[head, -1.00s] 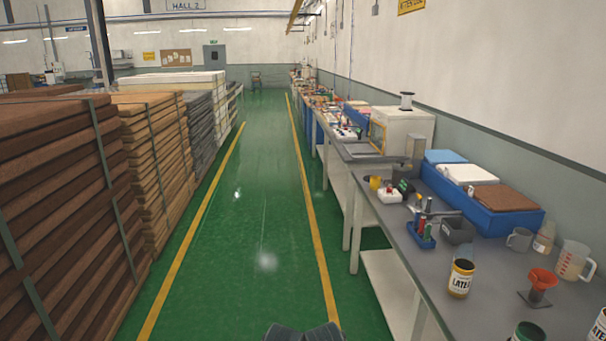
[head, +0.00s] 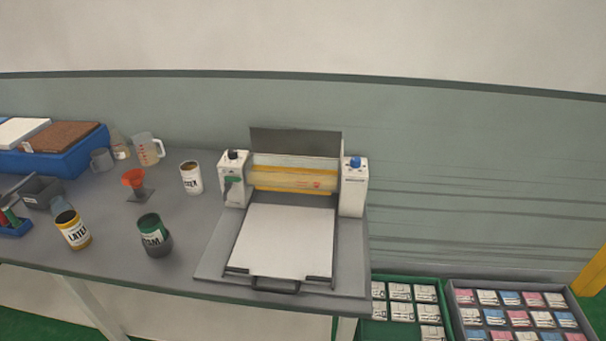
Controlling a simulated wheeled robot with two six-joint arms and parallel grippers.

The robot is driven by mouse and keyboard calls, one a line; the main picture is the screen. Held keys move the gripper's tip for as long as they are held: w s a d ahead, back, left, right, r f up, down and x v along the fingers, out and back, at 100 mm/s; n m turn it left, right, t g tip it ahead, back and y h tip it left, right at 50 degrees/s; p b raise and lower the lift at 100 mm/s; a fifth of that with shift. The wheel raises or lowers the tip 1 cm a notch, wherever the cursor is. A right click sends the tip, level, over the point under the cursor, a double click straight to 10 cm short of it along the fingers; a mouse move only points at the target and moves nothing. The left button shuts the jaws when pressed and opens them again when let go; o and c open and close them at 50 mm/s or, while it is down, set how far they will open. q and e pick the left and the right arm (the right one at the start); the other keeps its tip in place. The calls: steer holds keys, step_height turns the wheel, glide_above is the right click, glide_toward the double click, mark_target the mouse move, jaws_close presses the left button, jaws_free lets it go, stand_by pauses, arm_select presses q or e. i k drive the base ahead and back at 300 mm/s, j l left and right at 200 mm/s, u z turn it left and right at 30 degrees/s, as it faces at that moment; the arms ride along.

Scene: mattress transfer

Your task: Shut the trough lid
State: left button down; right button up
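A white and grey roller machine (head: 349,192) sits at the right end of the workbench in the head view. A dark flat panel (head: 295,142) stands upright behind its roller, and looks like the trough lid in a raised, open position. A pale wooden-coloured roller (head: 290,177) with a yellow strip below it shows between the two white end housings. A flat white plate (head: 283,240) lies in front of the roller, with a dark handle (head: 275,285) at its front edge. Neither of my grippers is in view.
On the grey bench (head: 195,263) left of the machine stand a white can (head: 191,178), a dark green-rimmed can (head: 154,237), a yellow can (head: 73,230) and a red funnel (head: 134,179). Green (head: 405,282) and grey (head: 508,284) crates of small packets stand low at the right.

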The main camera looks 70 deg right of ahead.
mark_target(268, 140)
steer(key=z, duration=2.4)
